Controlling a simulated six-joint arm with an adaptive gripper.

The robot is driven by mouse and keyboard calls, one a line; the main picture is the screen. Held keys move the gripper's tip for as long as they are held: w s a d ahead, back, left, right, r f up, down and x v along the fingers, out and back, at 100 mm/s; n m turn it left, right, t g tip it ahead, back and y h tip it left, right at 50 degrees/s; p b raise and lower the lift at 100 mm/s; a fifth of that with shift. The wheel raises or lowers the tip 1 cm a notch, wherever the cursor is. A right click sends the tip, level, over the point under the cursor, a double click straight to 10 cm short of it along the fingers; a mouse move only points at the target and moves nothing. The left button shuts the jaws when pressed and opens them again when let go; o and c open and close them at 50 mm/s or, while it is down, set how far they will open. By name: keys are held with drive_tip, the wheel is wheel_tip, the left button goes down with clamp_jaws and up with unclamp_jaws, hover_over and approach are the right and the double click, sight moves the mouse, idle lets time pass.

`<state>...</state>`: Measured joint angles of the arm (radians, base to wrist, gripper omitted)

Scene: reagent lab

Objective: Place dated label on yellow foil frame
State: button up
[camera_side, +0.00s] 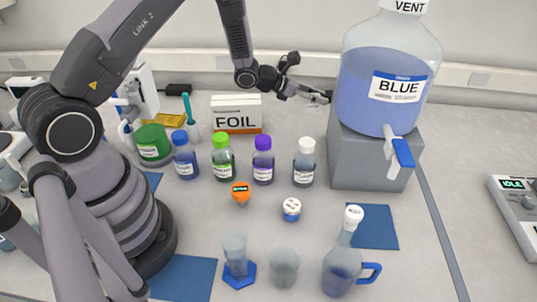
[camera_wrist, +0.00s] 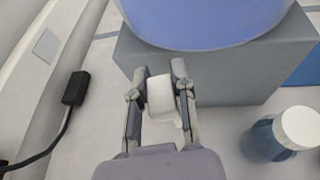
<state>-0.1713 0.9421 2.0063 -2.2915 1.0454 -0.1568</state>
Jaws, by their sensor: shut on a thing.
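My gripper (camera_side: 318,96) is at the back, between the FOIL box and the grey stand. In the wrist view my gripper (camera_wrist: 158,98) is shut on a small white piece (camera_wrist: 161,97), held between its two fingers near the stand's side. No print or date can be read on the piece, so I cannot tell if it is the dated label. A yellow flat thing (camera_side: 170,120) shows at the left, behind the green-filled beaker and partly hidden by it; it may be the yellow foil frame.
The FOIL box (camera_side: 236,113) stands left of my gripper. The grey stand (camera_side: 372,158) bears the big BLUE bottle (camera_side: 386,88) on the right. Several capped bottles, including a white-capped bottle (camera_side: 304,163), stand in front. A black adapter (camera_wrist: 75,88) with a cord lies by the wall.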

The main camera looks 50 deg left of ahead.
wheel_tip(320, 180, up, 14)
drive_tip(key=r, duration=0.1)
drive_tip(key=s+a+f+m+g+h, duration=0.4)
drive_tip(key=s+f+m+g+h, duration=0.2)
drive_tip(key=s+m+g, duration=0.55)
wheel_tip(320, 180, up, 6)
drive_tip(key=m+g+y, duration=0.9)
drive_tip(key=m+y, duration=1.4)
drive_tip(key=m, duration=0.3)
hover_over(164, 118)
drive_tip(key=s+a, duration=0.2)
drive_tip(key=s, duration=0.1)
drive_tip(key=shift+m, duration=0.25)
wheel_tip(164, 118, down, 28)
drive_tip(key=shift+s+a, duration=0.1)
drive_tip(key=shift+s, duration=0.05)
